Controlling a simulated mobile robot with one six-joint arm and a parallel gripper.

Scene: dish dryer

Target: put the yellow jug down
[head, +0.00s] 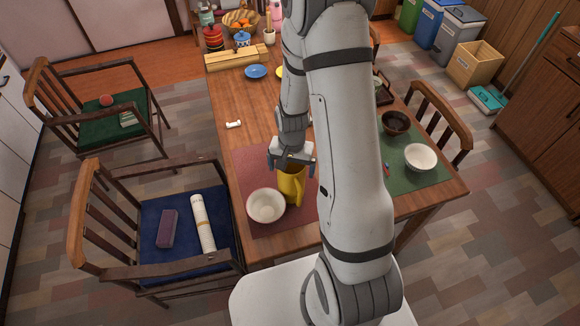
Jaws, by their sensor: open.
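The yellow jug (291,187) stands on the red-brown placemat (252,225) at the near left part of the wooden table. It looks upright, with its handle toward the right. A white bowl (266,205) sits just left of it on the same mat. My gripper (291,160) is right above the jug's top, pointing down, with its jaws open. My gripper hides the jug's rim, so I cannot tell whether the fingers touch it.
A green placemat (432,178) on the right holds a white bowl (420,157); a dark bowl (396,123) is behind. A small white object (234,124) and a blue plate (256,71) lie farther back. Chairs flank the table. My arm hides the table's middle.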

